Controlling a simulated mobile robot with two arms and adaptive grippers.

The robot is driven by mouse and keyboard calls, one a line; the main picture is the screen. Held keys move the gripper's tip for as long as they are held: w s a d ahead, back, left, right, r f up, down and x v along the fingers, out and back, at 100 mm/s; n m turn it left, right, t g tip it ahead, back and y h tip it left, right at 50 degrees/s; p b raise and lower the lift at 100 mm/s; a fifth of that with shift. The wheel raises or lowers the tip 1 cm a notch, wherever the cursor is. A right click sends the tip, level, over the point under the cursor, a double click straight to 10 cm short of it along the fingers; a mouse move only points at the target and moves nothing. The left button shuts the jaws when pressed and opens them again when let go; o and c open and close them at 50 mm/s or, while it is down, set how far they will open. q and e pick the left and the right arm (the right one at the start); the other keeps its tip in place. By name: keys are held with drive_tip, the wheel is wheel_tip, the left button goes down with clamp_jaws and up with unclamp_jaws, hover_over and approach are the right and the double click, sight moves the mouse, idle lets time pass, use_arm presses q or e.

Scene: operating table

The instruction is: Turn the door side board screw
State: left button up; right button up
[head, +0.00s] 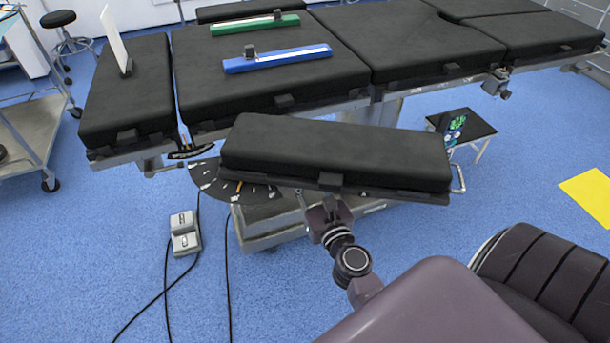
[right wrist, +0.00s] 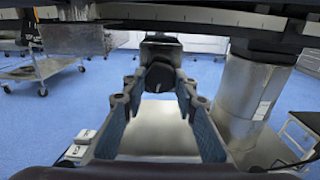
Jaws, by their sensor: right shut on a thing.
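The side board (head: 335,150) is a black padded panel jutting out from the near side of the operating table. My right gripper (head: 325,212) reaches up under its front edge. The board hides the screw and the fingertips in the head view. In the right wrist view my right gripper (right wrist: 160,88) has its two fingers on either side of a dark round screw knob (right wrist: 160,76) below the board's underside, and it is shut on it. My left gripper is not in view.
The operating table (head: 420,45) carries a green bar (head: 255,25), a blue bar (head: 277,59) and a white upright plate (head: 116,40). A foot pedal (head: 184,233) with cables lies on the floor. A small black stand (head: 470,125) is at right.

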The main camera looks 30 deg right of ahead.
idle(0.3)
drive_tip(key=o, duration=1.1)
drive_tip(key=shift+o, duration=0.2)
